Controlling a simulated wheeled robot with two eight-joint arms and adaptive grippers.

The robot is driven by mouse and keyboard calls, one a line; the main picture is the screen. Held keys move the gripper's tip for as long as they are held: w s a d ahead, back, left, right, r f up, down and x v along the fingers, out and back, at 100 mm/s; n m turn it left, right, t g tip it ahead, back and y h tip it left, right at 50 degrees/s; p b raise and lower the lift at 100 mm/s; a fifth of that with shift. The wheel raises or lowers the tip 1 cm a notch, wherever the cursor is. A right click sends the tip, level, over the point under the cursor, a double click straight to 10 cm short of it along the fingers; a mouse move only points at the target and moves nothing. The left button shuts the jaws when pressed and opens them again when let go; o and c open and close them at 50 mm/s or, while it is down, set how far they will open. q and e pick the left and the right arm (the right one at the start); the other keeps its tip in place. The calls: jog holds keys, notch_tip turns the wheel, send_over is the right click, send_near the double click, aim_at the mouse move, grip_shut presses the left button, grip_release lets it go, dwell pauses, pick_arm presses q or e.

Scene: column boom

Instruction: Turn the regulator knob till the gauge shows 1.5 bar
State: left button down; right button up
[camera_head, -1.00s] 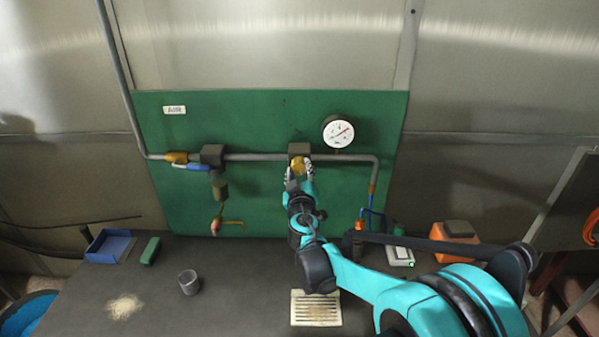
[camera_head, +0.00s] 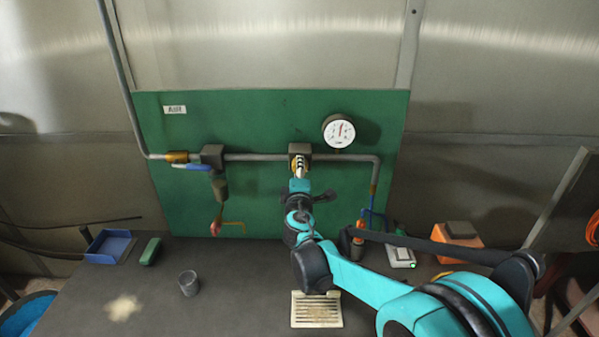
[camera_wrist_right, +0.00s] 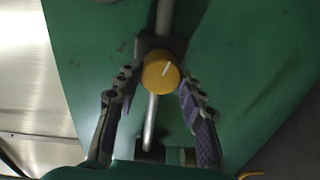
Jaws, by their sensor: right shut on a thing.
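The round yellow regulator knob (camera_wrist_right: 160,75) shows in the right wrist view, with a pale line mark pointing up and slightly right. It sits on the dark regulator body (camera_head: 299,149) on the grey pipe. My right gripper (camera_head: 299,163) is at the knob, its fingers on both sides of it and shut on it; in the head view it hides most of the knob. The white round gauge (camera_head: 339,131) stands above the pipe, right of the regulator. Its red needle points about straight up; the numbers are too small to read. My left gripper is not in view.
The green panel (camera_head: 260,115) also carries a blue-handled valve (camera_head: 192,167) and a hanging fitting with a red part at left. On the bench are a blue tray (camera_head: 108,246), a grey cup (camera_head: 189,283), a slotted plate (camera_head: 316,309) and an orange container (camera_head: 457,238).

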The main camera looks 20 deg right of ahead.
jog(key=n, duration=0.6)
jog(key=n+b, duration=0.1)
jog(key=n, duration=0.4)
jog(key=shift+f+n+h, duration=0.2)
jog(key=shift+n+h, duration=0.1)
jog(key=shift+n, duration=0.1)
dwell(0.4)
jog(key=o, duration=1.2)
jog(key=shift+c, duration=0.2)
jog(key=shift+a, duration=0.1)
jog(key=v, duration=1.2)
